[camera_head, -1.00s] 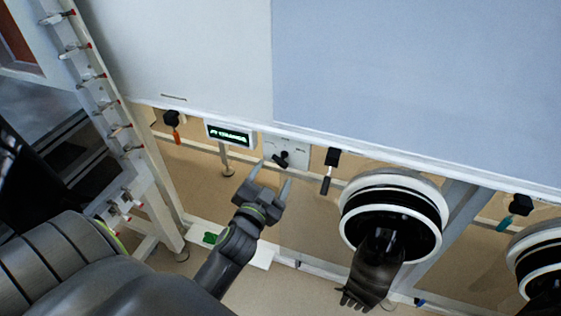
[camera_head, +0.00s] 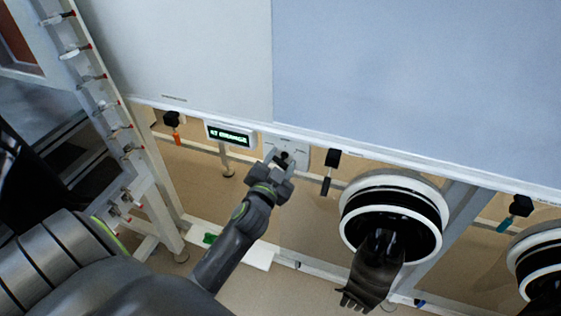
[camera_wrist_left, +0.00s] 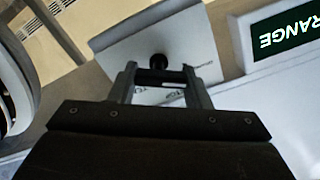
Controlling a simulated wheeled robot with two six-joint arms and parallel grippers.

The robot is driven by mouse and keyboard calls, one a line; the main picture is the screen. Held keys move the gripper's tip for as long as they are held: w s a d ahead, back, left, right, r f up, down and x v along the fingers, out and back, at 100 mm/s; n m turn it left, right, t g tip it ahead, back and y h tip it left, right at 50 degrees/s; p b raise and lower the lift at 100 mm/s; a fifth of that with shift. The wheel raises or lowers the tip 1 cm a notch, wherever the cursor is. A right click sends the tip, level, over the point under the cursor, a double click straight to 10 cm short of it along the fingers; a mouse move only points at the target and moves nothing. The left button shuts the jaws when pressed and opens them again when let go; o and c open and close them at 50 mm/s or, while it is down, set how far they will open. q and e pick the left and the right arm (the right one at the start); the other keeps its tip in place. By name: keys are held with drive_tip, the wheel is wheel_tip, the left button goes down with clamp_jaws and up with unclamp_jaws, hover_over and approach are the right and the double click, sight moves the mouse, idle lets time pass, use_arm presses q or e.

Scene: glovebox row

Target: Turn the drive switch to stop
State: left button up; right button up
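The drive switch is a small black knob (camera_head: 285,155) on a white plate (camera_head: 301,150) under the edge of the big panel. The knob also shows in the left wrist view (camera_wrist_left: 158,62), with dark print on the plate (camera_wrist_left: 190,38) partly hidden by my fingers. My left gripper (camera_head: 281,161) is at the plate, and in the left wrist view its fingertips (camera_wrist_left: 159,68) stand one on each side of the knob, with a gap on both sides. It is open. My right gripper is in neither view.
A lit green display (camera_head: 229,134) sits just left of the plate. A black-handled tool (camera_head: 330,170) hangs to the right. A glove port (camera_head: 393,185) with a dark hanging glove (camera_head: 365,280) is further right. A white ladder-like frame (camera_head: 110,110) stands left.

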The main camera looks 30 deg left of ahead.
use_arm(q)
drive_tip(key=c, duration=0.4)
drive_tip(key=shift+o, duration=0.2)
drive_tip(key=shift+m+p, duration=0.5)
drive_tip(key=shift+m, duration=0.5)
drive_tip(key=shift+d+f+m+p, duration=0.15)
drive_tip(key=shift+m+p, duration=0.45)
drive_tip(key=shift+m, duration=1.4)
drive_tip(key=o, duration=1)
